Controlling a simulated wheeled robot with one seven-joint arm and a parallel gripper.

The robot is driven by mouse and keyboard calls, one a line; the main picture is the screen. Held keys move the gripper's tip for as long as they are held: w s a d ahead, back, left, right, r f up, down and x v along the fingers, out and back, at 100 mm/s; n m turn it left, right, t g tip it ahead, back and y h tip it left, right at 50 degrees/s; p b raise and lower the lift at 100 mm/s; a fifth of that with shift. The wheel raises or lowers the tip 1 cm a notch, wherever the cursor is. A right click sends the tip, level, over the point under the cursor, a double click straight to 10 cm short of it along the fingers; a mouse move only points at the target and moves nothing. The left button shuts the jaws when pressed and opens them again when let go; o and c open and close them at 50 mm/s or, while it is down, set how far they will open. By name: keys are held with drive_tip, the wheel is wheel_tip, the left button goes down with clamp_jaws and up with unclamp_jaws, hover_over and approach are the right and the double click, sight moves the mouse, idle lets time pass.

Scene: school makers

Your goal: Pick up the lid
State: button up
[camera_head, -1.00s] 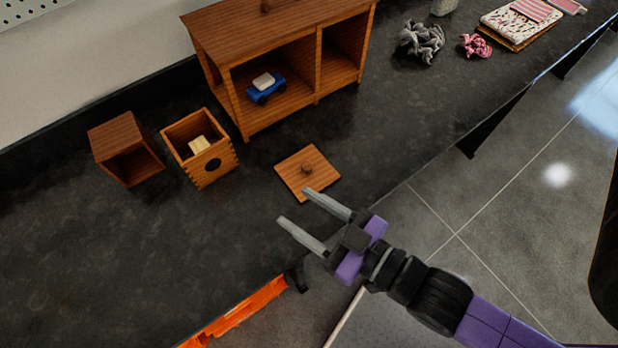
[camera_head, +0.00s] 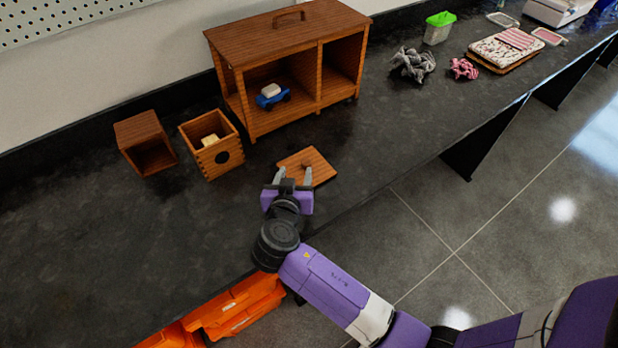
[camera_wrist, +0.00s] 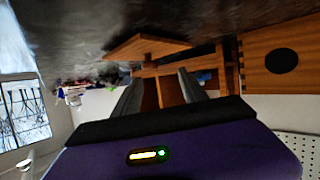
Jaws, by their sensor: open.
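The lid (camera_head: 319,166) is a flat square wooden board with a small knob, lying on the dark counter near its front edge. My gripper (camera_head: 293,176) is open and empty at the lid's near left side, with its fingers pointing toward it. In the wrist view, the picture is upside down; the lid (camera_wrist: 140,46) appears ahead of the open fingers (camera_wrist: 157,84), with its knob between them in the line of sight. I cannot tell whether the fingers touch the lid or knob.
An open wooden box (camera_head: 232,159) with a round hole holds a pale block. A small wooden box (camera_head: 138,129) stands left of it. A wooden cabinet (camera_head: 262,43) with a blue toy car (camera_head: 273,100) stands behind. Orange bins (camera_head: 240,308) sit below the counter edge.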

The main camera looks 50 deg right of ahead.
sight(306, 163)
drive_tip(key=shift+s+d+m+g, duration=0.35)
drive_tip(key=shift+s+m+g, duration=0.05)
drive_tip(key=shift+s+m, duration=0.25)
drive_tip(key=shift+d+f, duration=0.1)
drive_tip(key=shift+d, duration=0.1)
drive_tip(key=shift+p+x, duration=0.45)
drive_tip(key=shift+x, duration=1.05)
drive_tip(key=shift+p+x, duration=0.55)
drive_tip(key=shift+x, duration=1.7)
clamp_jaws()
